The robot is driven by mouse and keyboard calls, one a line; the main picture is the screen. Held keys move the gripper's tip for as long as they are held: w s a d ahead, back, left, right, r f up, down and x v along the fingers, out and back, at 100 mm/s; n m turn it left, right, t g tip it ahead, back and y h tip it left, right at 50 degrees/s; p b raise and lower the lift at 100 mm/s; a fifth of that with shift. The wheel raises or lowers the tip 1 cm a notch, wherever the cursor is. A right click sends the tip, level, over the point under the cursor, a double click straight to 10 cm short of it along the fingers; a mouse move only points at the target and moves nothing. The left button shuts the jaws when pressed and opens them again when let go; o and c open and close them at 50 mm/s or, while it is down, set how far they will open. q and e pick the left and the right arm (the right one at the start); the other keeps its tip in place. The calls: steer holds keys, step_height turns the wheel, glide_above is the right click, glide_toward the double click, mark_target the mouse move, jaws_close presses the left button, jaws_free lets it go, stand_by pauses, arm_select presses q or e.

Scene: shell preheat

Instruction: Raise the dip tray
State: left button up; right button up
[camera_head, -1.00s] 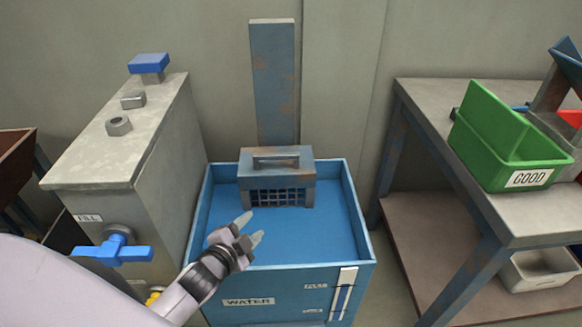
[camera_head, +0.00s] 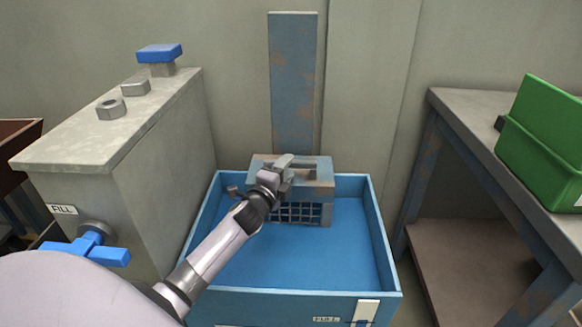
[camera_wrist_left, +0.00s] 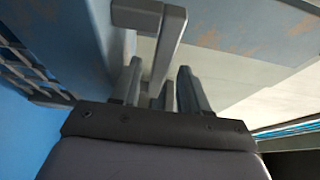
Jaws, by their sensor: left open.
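The dip tray (camera_head: 321,190) is a worn grey-blue box with a mesh front and a bar handle on top. It sits at the back of the blue water tank (camera_head: 388,250), with its lower part at the blue water surface. My left gripper (camera_head: 284,171) is open at the tray's handle and hides part of it in the head view. In the left wrist view, the grey handle (camera_wrist_left: 167,38) reaches down between the open fingers of my left gripper (camera_wrist_left: 160,90). I cannot tell whether a finger touches it. My right gripper is not in view.
A grey metal cabinet (camera_head: 105,130) with a blue FILL valve (camera_head: 85,248) stands left of the tank. A rusty blue upright post (camera_head: 293,80) rises behind the tray. A table (camera_head: 470,130) with a green bin (camera_head: 545,135) stands at the right.

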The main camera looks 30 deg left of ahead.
arm_select(q)
steer(key=shift+w+a+b, duration=0.15)
steer(key=shift+w+b, duration=0.05)
steer(key=shift+w, duration=0.55)
steer(key=shift+w+a+b, duration=0.1)
steer(key=shift+w+b, duration=0.05)
steer(key=shift+w, duration=0.6)
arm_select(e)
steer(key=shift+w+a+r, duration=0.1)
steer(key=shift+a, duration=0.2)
arm_select(q)
steer(key=shift+c, duration=0.3)
